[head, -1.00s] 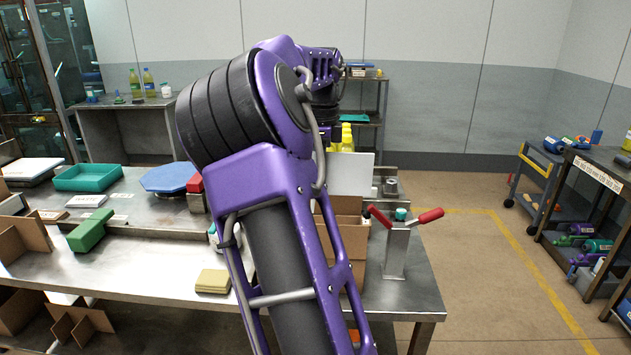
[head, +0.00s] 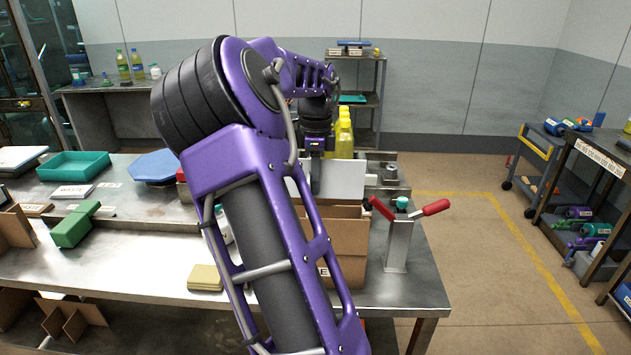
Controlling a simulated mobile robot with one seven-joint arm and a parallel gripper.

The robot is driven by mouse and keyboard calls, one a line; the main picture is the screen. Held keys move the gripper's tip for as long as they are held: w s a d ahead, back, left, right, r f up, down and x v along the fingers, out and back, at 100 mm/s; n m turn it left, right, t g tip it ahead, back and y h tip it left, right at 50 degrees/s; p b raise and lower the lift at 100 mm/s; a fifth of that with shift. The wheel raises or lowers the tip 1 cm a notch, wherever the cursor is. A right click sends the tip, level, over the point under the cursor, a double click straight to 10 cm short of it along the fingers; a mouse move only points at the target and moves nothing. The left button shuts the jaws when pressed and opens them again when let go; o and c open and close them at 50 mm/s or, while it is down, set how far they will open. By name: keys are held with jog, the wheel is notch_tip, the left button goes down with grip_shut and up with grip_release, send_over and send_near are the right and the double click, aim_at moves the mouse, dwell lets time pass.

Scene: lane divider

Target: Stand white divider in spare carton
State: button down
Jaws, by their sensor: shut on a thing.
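The white divider (head: 343,180) is a flat white panel, upright, just above and behind the near rim of the cardboard carton (head: 348,262). Its lower edge meets the carton's opening in the picture, and I cannot tell whether it is inside. My gripper (head: 316,184) points down and is shut on the white divider, with a dark finger in front of its face. My purple arm hides the left part of the carton and some of the divider.
A metal stand with red-handled levers (head: 397,235) stands close to the carton's right side. Yellow bottles (head: 344,135) stand behind the divider. A green block (head: 75,226) and tan pads (head: 205,278) lie on the bench to the left.

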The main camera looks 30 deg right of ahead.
jog(key=shift+f, duration=0.15)
jog(key=shift+f+b, duration=4.5)
jog(key=shift+f, duration=4.85)
jog(key=shift+f, duration=0.7)
jog(key=c, duration=0.9)
grip_release()
jog(key=shift+r, duration=0.1)
notch_tip(320, 180, up, 17)
jog(key=p, duration=0.3)
jog(key=shift+r, duration=0.15)
